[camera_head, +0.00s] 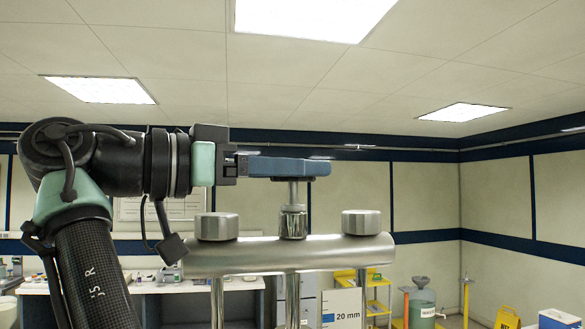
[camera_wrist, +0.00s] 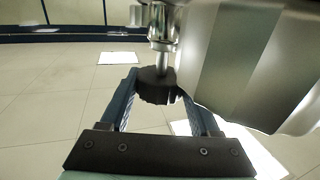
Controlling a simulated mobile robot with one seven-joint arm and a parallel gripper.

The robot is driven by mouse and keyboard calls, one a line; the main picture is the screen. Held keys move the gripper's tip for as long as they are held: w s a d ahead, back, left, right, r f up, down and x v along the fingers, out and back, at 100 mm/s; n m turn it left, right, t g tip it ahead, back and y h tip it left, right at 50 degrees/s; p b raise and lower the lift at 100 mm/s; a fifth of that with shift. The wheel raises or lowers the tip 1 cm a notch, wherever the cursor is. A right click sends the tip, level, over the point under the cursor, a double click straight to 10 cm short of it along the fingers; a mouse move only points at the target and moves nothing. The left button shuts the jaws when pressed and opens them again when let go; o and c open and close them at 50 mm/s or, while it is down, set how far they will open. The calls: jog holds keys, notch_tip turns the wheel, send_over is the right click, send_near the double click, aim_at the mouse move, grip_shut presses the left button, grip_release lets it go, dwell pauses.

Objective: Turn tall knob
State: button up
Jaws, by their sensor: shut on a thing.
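The tall knob is a dark, ridged knob on a thin metal stem (camera_head: 293,192). In the wrist view the knob (camera_wrist: 157,87) sits between the two blue fingers of my gripper (camera_wrist: 162,95). In the head view my gripper (camera_head: 300,167) reaches level from the left and is shut on the knob at the top of the stem. The stem rises from a metal collar (camera_head: 293,222) in the middle of a horizontal steel cylinder (camera_head: 290,257).
Two short, wide metal caps flank the stem on the cylinder, one left (camera_head: 217,226) and one right (camera_head: 361,223), both below my fingers. My forearm passes at the left. A lab bench stands behind at left. A yellow cart (camera_head: 346,295) stands behind at right.

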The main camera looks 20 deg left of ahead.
jog(key=o, duration=1.4)
jog(key=shift+c, duration=0.2)
notch_tip(320, 180, up, 10)
jog(key=shift+r+b, duration=0.1)
jog(key=shift+b, duration=0.55)
